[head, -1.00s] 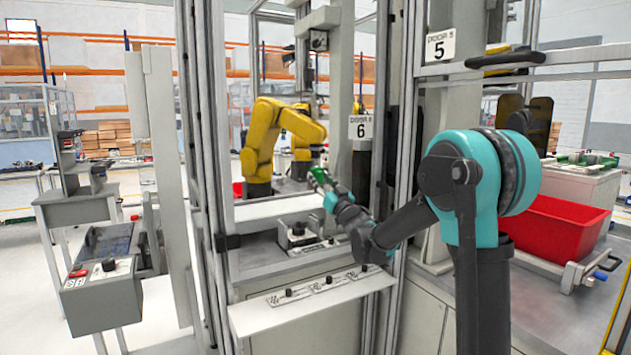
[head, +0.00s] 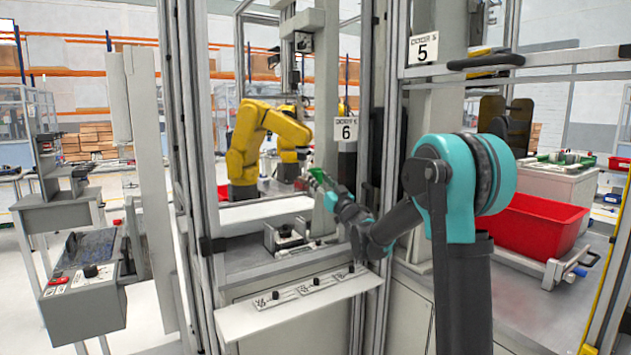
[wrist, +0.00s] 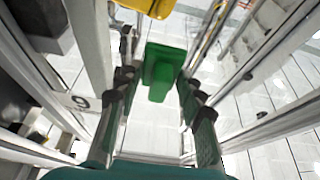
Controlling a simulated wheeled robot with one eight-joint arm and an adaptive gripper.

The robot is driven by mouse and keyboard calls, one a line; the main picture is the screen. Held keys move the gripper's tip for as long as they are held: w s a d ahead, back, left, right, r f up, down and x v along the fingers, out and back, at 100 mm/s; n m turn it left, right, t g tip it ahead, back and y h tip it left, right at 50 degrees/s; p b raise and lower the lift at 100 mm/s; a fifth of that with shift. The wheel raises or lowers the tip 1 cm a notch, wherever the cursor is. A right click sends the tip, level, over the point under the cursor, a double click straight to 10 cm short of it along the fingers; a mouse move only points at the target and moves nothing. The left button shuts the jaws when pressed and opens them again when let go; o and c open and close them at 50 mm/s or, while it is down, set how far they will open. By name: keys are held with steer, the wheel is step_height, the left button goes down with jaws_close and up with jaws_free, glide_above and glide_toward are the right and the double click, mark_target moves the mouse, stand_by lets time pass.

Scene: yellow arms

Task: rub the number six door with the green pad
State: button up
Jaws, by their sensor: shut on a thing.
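The number six door carries a white plate marked 6 (head: 346,131) beside the grey post at the middle of the head view. My gripper (head: 325,182) is in front of the door 6 opening, left of and below the plate. It is shut on the green pad (head: 317,174). In the wrist view the green pad (wrist: 163,72) sits between the two dark fingers of my gripper (wrist: 160,85). I cannot tell whether the pad touches any door surface.
A yellow robot arm (head: 262,138) stands inside the cell behind. A shelf with knobs (head: 300,301) juts out below my gripper. Door 5's plate (head: 423,49) and black handle (head: 487,61) are to the right, above a red bin (head: 530,230). Upright frame posts flank the opening.

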mark_target(328, 171)
steer(key=shift+w+d, duration=0.55)
steer(key=shift+d, duration=0.25)
steer(key=shift+w+d, duration=0.6)
steer(key=shift+d, duration=0.2)
steer(key=shift+w+d, duration=0.55)
steer(key=shift+d, duration=0.25)
steer(key=shift+s, duration=0.1)
steer(key=shift+s+d, duration=0.55)
steer(key=shift+s, duration=0.25)
steer(key=shift+s+d, duration=0.55)
steer(key=shift+s, duration=0.3)
steer(key=shift+s+d, duration=0.55)
steer(key=shift+s, duration=0.25)
steer(key=shift+s+d, duration=0.45)
steer(key=shift+s, duration=0.2)
steer(key=shift+s+d, duration=0.4)
steer(key=shift+s, duration=0.2)
steer(key=shift+f, duration=0.1)
